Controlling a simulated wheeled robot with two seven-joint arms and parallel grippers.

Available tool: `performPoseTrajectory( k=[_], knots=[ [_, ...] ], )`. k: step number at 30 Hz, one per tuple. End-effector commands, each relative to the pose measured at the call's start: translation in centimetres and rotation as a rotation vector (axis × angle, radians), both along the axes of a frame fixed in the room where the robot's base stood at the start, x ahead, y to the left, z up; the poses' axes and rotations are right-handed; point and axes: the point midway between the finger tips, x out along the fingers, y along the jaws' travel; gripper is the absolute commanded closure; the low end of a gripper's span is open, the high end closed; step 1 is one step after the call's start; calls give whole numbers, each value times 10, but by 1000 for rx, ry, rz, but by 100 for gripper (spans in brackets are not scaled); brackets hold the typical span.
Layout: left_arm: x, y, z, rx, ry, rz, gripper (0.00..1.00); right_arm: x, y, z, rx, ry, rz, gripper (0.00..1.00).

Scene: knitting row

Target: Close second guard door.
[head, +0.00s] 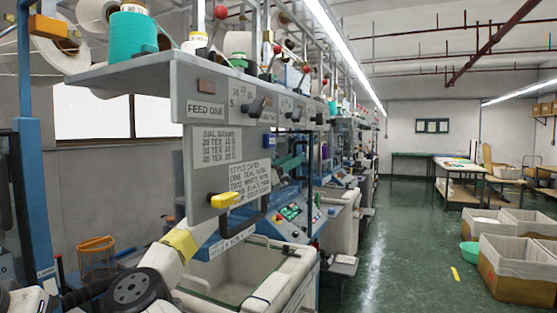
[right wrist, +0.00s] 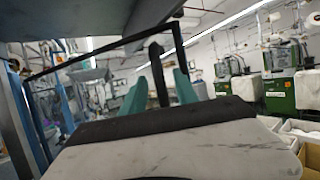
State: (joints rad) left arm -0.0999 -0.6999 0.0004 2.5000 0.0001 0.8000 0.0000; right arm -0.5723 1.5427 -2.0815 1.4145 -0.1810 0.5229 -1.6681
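My right arm rises from the lower left of the head view and passes behind the grey panel of the nearest knitting machine, which hides most of its hand. In the right wrist view my right gripper (right wrist: 161,78) has its two teal fingers apart. An upright dark bar, apparently a handle (right wrist: 156,72), stands between them in the picture; I cannot tell whether they touch it. A thin black frame, apparently a guard door (right wrist: 100,52), runs across behind it. In the head view a dark looped bar (head: 262,211) shows below the panel. My left gripper is not in view.
The grey panel (head: 213,160) with labels and a yellow lever (head: 226,200) hangs close in front. A white-lined bin (head: 235,275) sits below. Crates (head: 515,275) and a green basin (head: 469,254) stand at the right. The green aisle floor (head: 400,240) is mostly clear.

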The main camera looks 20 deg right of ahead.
Motion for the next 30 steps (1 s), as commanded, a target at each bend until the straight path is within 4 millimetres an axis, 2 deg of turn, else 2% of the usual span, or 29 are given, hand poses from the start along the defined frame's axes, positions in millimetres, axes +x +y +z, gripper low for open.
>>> performPoseTrajectory(
  k=[11,16,30],
  knots=[
    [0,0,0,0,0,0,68,-1,1,3,0,0,0,66],
    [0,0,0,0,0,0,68,-1,1,3,0,0,0,99],
    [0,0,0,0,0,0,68,-1,1,2,0,0,1,100]
  ],
)
